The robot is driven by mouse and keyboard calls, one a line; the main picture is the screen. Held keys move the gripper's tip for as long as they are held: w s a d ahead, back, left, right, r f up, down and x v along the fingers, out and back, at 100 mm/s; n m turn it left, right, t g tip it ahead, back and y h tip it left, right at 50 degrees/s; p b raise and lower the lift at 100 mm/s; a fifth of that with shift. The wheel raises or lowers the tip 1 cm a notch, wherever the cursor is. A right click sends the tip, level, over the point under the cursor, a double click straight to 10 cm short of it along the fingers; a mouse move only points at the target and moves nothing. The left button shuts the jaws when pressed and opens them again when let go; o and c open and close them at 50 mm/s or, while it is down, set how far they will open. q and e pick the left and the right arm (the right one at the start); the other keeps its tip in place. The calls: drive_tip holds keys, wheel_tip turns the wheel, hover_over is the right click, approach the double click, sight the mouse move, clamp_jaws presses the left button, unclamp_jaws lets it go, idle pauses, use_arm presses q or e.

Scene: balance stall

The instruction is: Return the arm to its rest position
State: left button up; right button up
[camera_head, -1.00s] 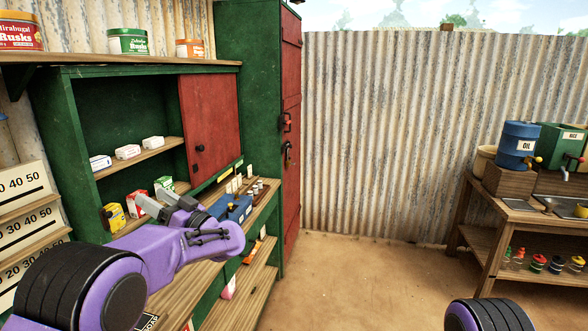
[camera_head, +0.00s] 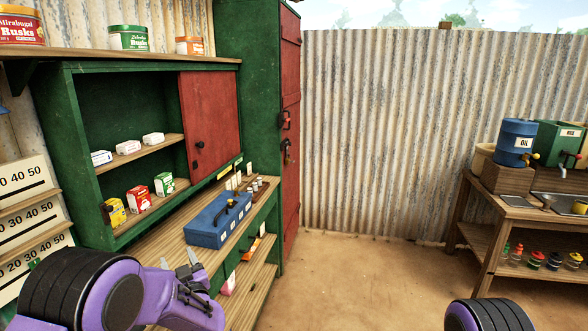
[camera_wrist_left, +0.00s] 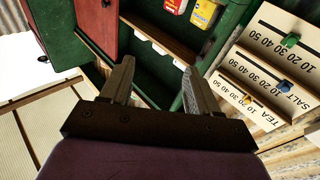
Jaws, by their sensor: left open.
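My left arm comes in from the lower left in the head view. My left gripper (camera_head: 187,270) is in front of the wooden counter, low and near me, below the blue box. In the left wrist view its two fingers (camera_wrist_left: 156,90) stand apart with nothing between them. My right gripper is not in view; only a black and purple part of my own body shows at the bottom right.
The green cabinet (camera_head: 68,120) holds small boxes on its shelves. A blue toolbox (camera_head: 217,221) sits on the counter (camera_head: 160,232). The middle floor (camera_head: 360,280) is clear.

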use_arm(q)
drive_tip(key=s+f+g+h+b, duration=0.2)
drive_tip(key=s+f+g+h, duration=0.1)
drive_tip(key=s+f, duration=0.8)
drive_tip(key=s+f+g+h+b, duration=0.1)
drive_tip(key=s+f+g+h, duration=0.15)
drive_tip(key=s+f, duration=0.85)
drive_tip(key=s+f+g+h+b, duration=0.1)
drive_tip(key=s+f+g+b, duration=0.1)
drive_tip(key=s+f, duration=0.7)
drive_tip(key=s+f+m+g+h+b, duration=0.1)
drive_tip(key=s+f+g+b, duration=0.2)
drive_tip(key=s+f, duration=0.6)
drive_tip(key=s+g, duration=0.2)
drive_tip(key=s, duration=0.3)
drive_tip(key=shift+s+h, duration=0.2)
drive_tip(key=shift+h, duration=0.15)
